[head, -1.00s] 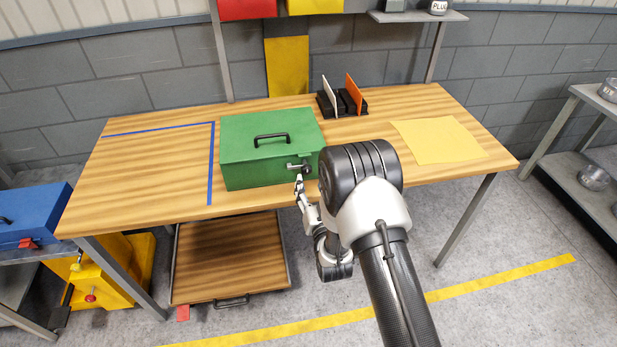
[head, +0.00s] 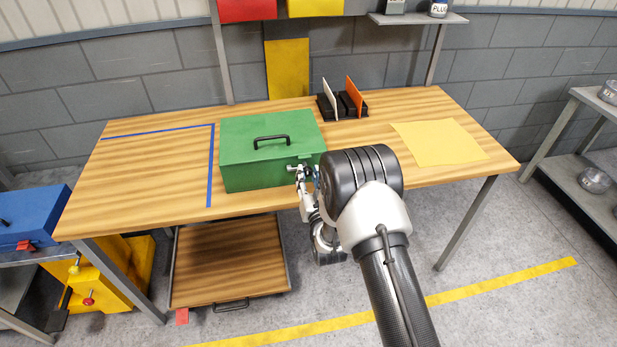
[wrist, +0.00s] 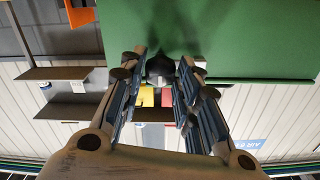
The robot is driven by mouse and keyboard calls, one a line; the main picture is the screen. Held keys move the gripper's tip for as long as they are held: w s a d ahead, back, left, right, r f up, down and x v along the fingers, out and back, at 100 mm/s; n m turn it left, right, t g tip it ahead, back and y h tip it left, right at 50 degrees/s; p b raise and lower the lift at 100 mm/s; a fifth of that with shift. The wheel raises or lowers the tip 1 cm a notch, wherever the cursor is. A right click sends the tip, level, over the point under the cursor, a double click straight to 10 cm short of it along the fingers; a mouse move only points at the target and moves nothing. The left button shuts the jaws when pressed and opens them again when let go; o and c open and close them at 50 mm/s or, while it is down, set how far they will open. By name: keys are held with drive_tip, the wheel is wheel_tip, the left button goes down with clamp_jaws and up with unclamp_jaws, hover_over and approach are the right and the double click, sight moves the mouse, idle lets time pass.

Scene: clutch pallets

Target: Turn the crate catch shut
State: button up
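The green crate (head: 262,155) stands on the workbench with its lid down and a black handle on top. Its catch (head: 291,167) is at the right end of the front face, mostly hidden behind my gripper (head: 303,173). In the wrist view, the green crate face (wrist: 225,30) fills the upper part. The dark round end of the catch (wrist: 160,68) lies between the fingers of my gripper (wrist: 162,66). The fingers stand apart on either side of it; firm contact does not show. The exact turn of the catch cannot be told.
The wooden workbench (head: 150,170) has a blue tape line left of the crate. A black rack (head: 342,104) with upright panels stands behind right. A yellow sheet (head: 438,141) lies at the right. A lower wooden tray (head: 230,265) sits below the bench front.

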drive_tip(key=c, duration=0.5)
drive_tip(key=shift+f+b, duration=0.1)
drive_tip(key=shift+b, duration=0.2)
drive_tip(key=m+b, duration=0.3)
drive_tip(key=m, duration=0.1)
drive_tip(key=m+b, duration=0.2)
drive_tip(key=m, duration=0.1)
drive_tip(key=shift+m, duration=0.3)
drive_tip(key=m+b, duration=0.1)
drive_tip(key=m, duration=0.9)
drive_tip(key=shift+m, duration=0.3)
